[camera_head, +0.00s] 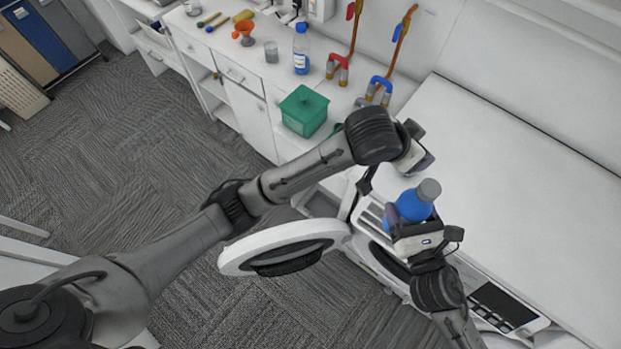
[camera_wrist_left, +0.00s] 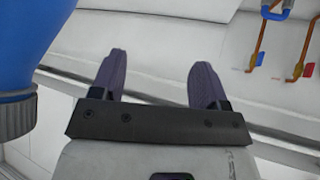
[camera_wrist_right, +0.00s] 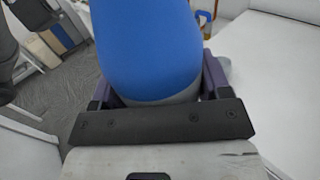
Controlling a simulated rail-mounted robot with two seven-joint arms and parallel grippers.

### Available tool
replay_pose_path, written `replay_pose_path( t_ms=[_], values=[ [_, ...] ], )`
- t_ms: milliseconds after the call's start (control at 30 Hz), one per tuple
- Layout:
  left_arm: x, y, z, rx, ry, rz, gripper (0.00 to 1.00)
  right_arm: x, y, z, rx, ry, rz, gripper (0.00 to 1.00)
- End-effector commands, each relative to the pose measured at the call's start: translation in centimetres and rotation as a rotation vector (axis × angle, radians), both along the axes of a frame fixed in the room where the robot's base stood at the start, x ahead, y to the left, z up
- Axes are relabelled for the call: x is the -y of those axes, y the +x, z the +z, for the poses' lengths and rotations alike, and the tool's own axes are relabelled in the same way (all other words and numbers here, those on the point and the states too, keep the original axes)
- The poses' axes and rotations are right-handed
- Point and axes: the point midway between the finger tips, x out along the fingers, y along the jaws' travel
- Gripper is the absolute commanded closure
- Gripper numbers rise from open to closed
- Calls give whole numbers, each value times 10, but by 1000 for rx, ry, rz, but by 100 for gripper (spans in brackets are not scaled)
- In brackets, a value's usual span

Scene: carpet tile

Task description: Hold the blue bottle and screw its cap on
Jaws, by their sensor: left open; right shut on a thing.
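My left gripper (camera_head: 413,158) is just above and apart from the bottle in the head view. In the left wrist view its fingers (camera_wrist_left: 157,80) are open and empty, with the bottle (camera_wrist_left: 25,45) and cap (camera_wrist_left: 17,115) off to the left.
The back counter holds a green box (camera_head: 304,111), another blue bottle (camera_head: 301,50), an orange funnel (camera_head: 244,32) and a glass (camera_head: 271,52). Taps with red (camera_head: 338,70) and blue handles stand nearby.

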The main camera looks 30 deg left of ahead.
Motion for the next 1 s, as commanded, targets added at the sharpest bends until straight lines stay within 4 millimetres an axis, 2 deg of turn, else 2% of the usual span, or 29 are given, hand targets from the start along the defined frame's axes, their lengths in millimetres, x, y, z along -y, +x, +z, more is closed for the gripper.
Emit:
replay_pose_path(
  t_ms=[33,167,267,500,800,1000],
  values=[
    [-10,-7,-18,-8,-3,21,32,0,0,1,3,1,1,96],
    [-34,-29,-56,-29,2,68,32,0,0,1,3,1,1,96],
    [-50,-53,-86,-64,5,97,32,0,0,1,3,1,1,96],
    [-93,-121,-148,-162,36,170,32,0,0,1,3,1,1,96],
    [-152,-222,-202,-292,124,271,32,0,0,1,3,1,0,96],
    [-186,-282,-219,-364,198,323,32,0,0,1,3,1,1,96]
  ],
)
